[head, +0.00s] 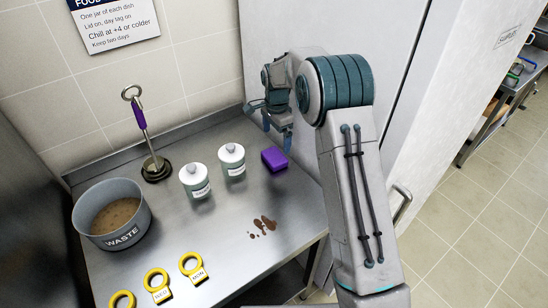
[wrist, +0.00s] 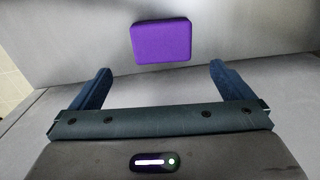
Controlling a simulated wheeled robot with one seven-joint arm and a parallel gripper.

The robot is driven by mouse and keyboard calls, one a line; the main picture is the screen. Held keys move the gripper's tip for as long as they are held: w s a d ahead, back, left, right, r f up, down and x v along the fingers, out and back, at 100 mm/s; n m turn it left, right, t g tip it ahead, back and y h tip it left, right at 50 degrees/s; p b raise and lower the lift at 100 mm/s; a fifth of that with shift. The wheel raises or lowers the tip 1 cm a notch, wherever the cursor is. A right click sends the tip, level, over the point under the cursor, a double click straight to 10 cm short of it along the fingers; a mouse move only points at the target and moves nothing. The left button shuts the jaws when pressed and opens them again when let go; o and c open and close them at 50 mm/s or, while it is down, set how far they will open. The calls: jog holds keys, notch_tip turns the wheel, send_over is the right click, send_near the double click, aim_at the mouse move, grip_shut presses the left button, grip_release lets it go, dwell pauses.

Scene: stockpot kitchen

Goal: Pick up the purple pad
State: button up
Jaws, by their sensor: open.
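The purple pad (head: 274,159) is a small rounded block lying on the steel counter (head: 215,225), near its right back corner. It also shows in the wrist view (wrist: 161,41), at the top middle, beyond the fingertips and roughly centred between them. My gripper (head: 277,132) hangs just above and behind the pad in the head view. In the wrist view my gripper (wrist: 160,78) has its two blue fingers wide apart with nothing between them. The pad is apart from the fingers as far as the wrist view shows.
Two labelled jars (head: 232,160) (head: 195,181) stand left of the pad. Brown spills (head: 264,225) lie in front of it. A waste pot (head: 112,214), a purple-handled tool (head: 141,120) on a dark base and yellow ring tags (head: 192,267) are further left. A wall and pale panel rise close behind.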

aim_at(275, 156)
jog(key=shift+a+f+p, duration=0.15)
jog(key=shift+f+p, duration=0.55)
jog(key=shift+f, duration=1.45)
jog(key=shift+a+f+p, duration=0.15)
jog(key=shift+f+p, duration=0.5)
jog(key=shift+f, duration=1.5)
jog(key=c, duration=0.9)
